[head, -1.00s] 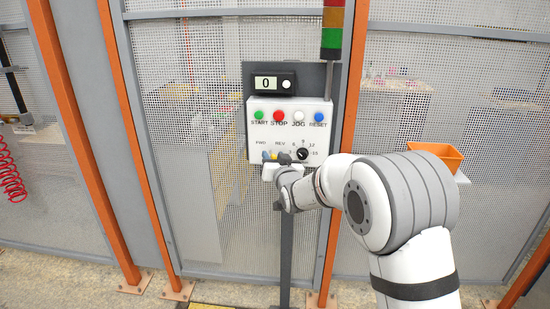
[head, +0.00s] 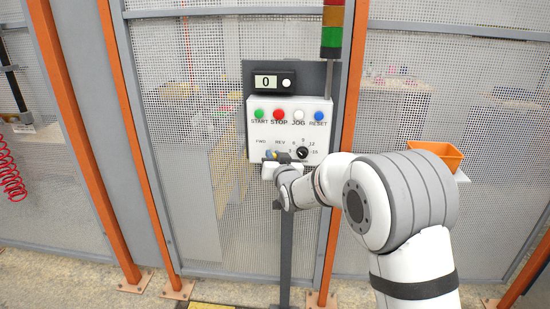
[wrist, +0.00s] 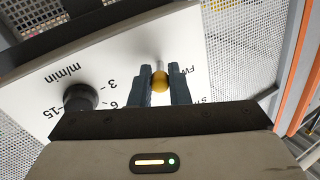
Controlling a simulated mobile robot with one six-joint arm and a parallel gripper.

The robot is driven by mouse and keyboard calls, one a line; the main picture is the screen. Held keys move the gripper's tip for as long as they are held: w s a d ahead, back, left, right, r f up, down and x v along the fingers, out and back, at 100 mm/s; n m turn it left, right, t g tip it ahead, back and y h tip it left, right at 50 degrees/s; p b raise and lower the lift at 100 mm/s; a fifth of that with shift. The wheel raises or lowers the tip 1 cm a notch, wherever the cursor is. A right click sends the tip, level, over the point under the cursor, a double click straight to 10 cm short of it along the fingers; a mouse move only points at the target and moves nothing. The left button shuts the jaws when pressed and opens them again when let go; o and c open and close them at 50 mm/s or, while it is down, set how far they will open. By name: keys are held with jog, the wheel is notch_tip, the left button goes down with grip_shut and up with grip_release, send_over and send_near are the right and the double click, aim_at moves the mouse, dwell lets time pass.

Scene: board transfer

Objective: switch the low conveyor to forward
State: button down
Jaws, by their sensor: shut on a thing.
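The white control panel (head: 262,143) stands on a post in front of me, with FWD and REV printed on its lower left. A lever with a yellow ball knob (wrist: 159,83) shows in the wrist view, its metal stem running to the panel face near the FWD print. My gripper (wrist: 160,69) has its dark blue fingers on both sides of the knob and is shut on it. In the head view my gripper (head: 271,155) is at the panel's lower edge, below the FWD and REV prints, and largely hides the lever. I cannot tell which way the lever points.
Green START (head: 259,113), red STOP (head: 279,115), white JOG (head: 299,115) and blue RESET (head: 319,117) buttons line the panel top. A black speed dial (head: 302,152) sits close right of my gripper. The display (head: 266,82) reads 0. Mesh fencing (head: 200,100) stands behind.

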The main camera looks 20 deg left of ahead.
jog(key=shift+a+m+h+b, duration=0.1)
jog(key=shift+m+h+b, duration=0.2)
jog(key=shift+h+b, duration=0.1)
jog(key=shift+s+a+m+t+h+b, duration=0.15)
jog(key=shift+a+m+t+h+b, duration=0.1)
jog(key=shift+m+t+h+b, duration=0.3)
jog(key=m+h, duration=0.1)
jog(key=t+h+p, duration=0.1)
jog(key=h, duration=0.1)
jog(key=shift+s+a+r+m, duration=0.15)
jog(key=shift+a+r+m, duration=0.05)
jog(key=shift+a+m, duration=0.15)
jog(key=m+h+p, duration=0.1)
jog(key=h+p, duration=0.1)
jog(key=a+m+t+h+p, duration=0.1)
jog(key=h+p, duration=0.1)
jog(key=shift+r+m, duration=0.2)
jog(key=shift+m, duration=0.2)
jog(key=m+h+p, duration=0.1)
jog(key=h, duration=0.1)
jog(key=m+h+p, duration=0.1)
jog(key=h+p, duration=0.1)
jog(key=shift+a+f+m, duration=0.2)
jog(key=shift+a+m, duration=0.1)
jog(key=shift+a, duration=0.05)
jog(key=c, duration=1.4)
grip_release()
jog(key=shift+f, duration=0.1)
jog(key=shift+c, duration=0.2)
jog(key=shift+o, duration=0.4)
